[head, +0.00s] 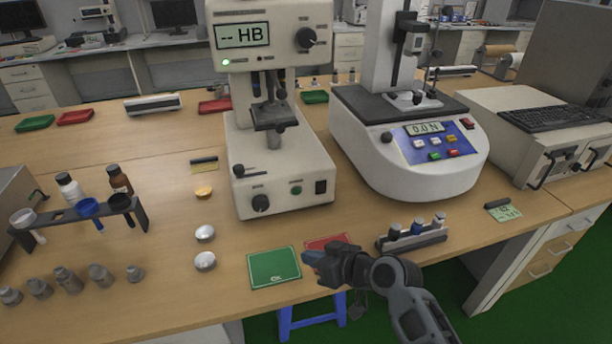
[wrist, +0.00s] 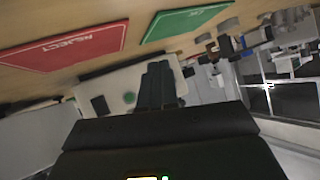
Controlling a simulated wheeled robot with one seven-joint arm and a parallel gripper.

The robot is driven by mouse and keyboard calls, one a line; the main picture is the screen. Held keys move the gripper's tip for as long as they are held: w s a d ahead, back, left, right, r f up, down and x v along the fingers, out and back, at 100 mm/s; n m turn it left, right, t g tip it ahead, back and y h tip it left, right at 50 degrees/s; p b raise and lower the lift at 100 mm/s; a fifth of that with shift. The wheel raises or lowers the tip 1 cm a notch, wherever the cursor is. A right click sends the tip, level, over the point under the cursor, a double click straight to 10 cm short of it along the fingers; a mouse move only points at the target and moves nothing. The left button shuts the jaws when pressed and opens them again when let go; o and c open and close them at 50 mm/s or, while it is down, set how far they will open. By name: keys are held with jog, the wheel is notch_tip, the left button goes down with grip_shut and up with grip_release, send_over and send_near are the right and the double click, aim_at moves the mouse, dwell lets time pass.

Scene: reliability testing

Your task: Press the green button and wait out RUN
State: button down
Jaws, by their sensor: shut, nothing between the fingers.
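The hardness tester (head: 270,130) stands in the middle of the table in the head view, its display reading "-- HB" with a small lit green lamp beneath. A round green button (head: 296,190) sits on its front base panel, between a black knob and a black switch. In the wrist view a pale machine panel with a green spot, likely this button (wrist: 130,97), shows just left of my fingertips. My gripper (head: 312,261) is shut and empty above the table's front edge, by the green and red mats, apart from the button. Its closed fingers (wrist: 158,82) also show in the wrist view.
A force tester (head: 420,160) reading "0.0 N" stands to the right. A green mat (head: 274,268) and a red REJECT mat (wrist: 65,48) lie near the front edge. A vial rack (head: 412,237) is right of my gripper. Metal samples (head: 68,281) are at left.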

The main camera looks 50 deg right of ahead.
aim_at(297, 192)
jog(key=shift+n+y, duration=0.4)
jog(key=w+d+r, duration=0.1)
jog(key=d, duration=0.1)
jog(key=w+d, duration=0.1)
jog(key=d, duration=0.1)
jog(key=w+d+r, duration=0.1)
jog(key=w, duration=0.1)
jog(key=shift+d+r, duration=0.3)
jog(key=shift+d, duration=0.1)
jog(key=shift+w, duration=0.1)
jog(key=w+d, duration=0.1)
jog(key=w, duration=0.1)
jog(key=w+d+b, duration=0.1)
jog(key=w+d, duration=0.1)
jog(key=w+d+b, duration=0.1)
jog(key=w, duration=0.1)
jog(key=shift+w+d+f, duration=0.1)
jog(key=shift+d, duration=0.05)
jog(key=shift+w+d, duration=0.3)
jog(key=shift+w, duration=0.15)
jog(key=shift+w+b, duration=0.1)
jog(key=shift+b, duration=0.25)
dwell(0.8)
jog(key=shift+w+d, duration=0.25)
